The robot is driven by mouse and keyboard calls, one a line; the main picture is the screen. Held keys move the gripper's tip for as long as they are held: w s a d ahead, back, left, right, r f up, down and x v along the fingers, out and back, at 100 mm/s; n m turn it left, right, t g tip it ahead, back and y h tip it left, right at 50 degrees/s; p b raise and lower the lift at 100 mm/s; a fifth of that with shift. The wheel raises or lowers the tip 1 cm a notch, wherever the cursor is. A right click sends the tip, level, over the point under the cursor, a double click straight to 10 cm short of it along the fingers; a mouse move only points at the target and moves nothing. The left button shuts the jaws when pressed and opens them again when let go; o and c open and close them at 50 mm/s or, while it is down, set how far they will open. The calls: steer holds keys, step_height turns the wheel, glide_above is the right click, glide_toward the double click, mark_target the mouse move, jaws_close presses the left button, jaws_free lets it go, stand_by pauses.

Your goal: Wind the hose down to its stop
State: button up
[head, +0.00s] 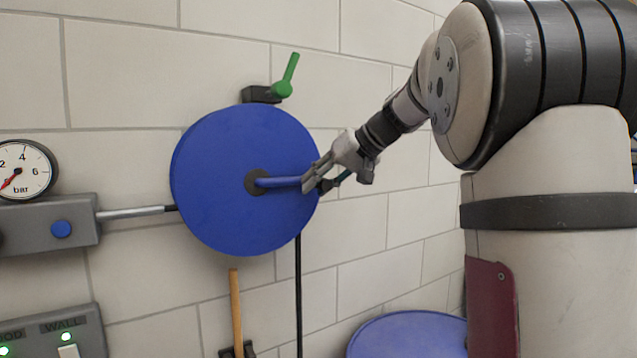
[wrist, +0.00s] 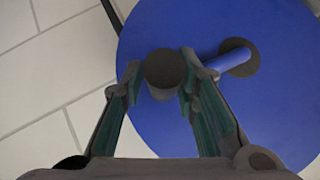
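The hose reel is a large blue disc (head: 225,150) on the tiled wall, with a dark hub (head: 254,182). A blue crank arm (head: 278,182) runs right from the hub; it also shows in the wrist view (wrist: 230,62). The crank's dark round knob (wrist: 165,68) sits between my fingertips. My gripper (head: 312,178) is at the disc's right edge, its fingers apart on both sides of the knob. A small gap shows at the left finger; contact at the right one is unclear. The black hose (head: 298,290) hangs straight down below the reel; its end is out of view.
A green lever (head: 287,78) on a dark mount stands above the reel. At left are a pressure gauge (head: 22,170), a grey box (head: 85,222) with a blue button and a switch panel (head: 85,322). A wooden handle (head: 236,305) stands below. A blue round top (head: 410,335) is at lower right.

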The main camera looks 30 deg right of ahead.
steer(key=shift+o, duration=0.6)
steer(key=shift+s+r, duration=0.1)
steer(key=shift+r, duration=0.05)
steer(key=v, duration=1.1)
steer(key=shift+s, duration=0.25)
steer(key=shift+d, duration=0.1)
